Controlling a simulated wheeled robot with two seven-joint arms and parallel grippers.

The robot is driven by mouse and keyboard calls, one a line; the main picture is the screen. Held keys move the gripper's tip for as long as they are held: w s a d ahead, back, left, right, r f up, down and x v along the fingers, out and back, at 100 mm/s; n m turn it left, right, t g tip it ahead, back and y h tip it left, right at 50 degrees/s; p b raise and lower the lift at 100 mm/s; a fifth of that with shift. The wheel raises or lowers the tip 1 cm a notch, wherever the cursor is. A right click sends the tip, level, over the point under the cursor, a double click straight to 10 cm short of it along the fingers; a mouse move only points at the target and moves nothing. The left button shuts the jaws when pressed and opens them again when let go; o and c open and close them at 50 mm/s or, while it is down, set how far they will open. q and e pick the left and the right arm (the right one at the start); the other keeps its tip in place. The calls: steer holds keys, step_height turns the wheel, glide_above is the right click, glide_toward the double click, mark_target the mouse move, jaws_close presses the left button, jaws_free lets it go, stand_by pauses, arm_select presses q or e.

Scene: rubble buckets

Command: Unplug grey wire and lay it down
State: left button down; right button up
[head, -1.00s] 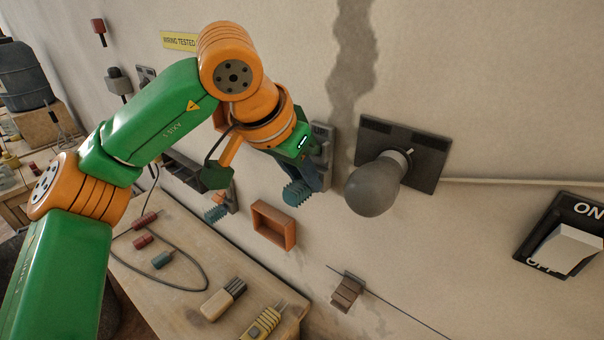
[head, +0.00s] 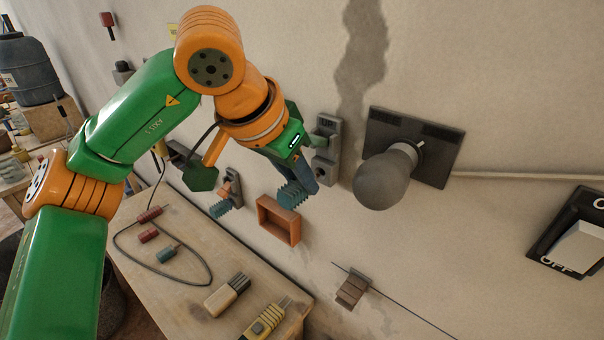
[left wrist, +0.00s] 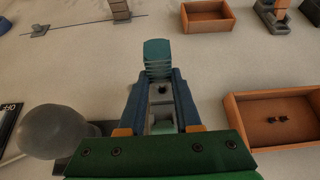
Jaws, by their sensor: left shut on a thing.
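My left gripper (head: 303,187) is in front of the wall, left of the bulb. Its blue fingers (left wrist: 160,97) are shut on a teal ribbed piece (left wrist: 158,58), which sticks out past the fingertips. The teal ribbed piece also shows in the head view (head: 290,195). A grey wall fixture (head: 325,165) marked "UP" is just right of the gripper, partly covered by it. A dark grey wire (head: 207,268) lies looped on the table and rises at the left toward the wall. Its upper end is hidden behind my arm. My right gripper is not in view.
A grey bulb (head: 382,180) on a dark plate juts from the wall at right. An orange open box (head: 279,220) is below the gripper. A second teal ribbed piece (head: 222,208) is at left. The table (head: 190,270) holds several plugs. A switch (head: 577,245) is far right.

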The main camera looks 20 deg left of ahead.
arm_select(q)
steer(key=shift+s+a, duration=0.1)
steer(key=shift+s, duration=0.1)
stand_by(0.3)
steer(key=shift+s+a+b, duration=0.2)
steer(key=shift+s+b, duration=0.05)
steer(key=shift+s, duration=0.25)
steer(key=shift+s+a+b, duration=0.15)
steer(key=shift+s+b, duration=0.05)
steer(key=shift+s, duration=0.3)
steer(key=shift+f, duration=0.1)
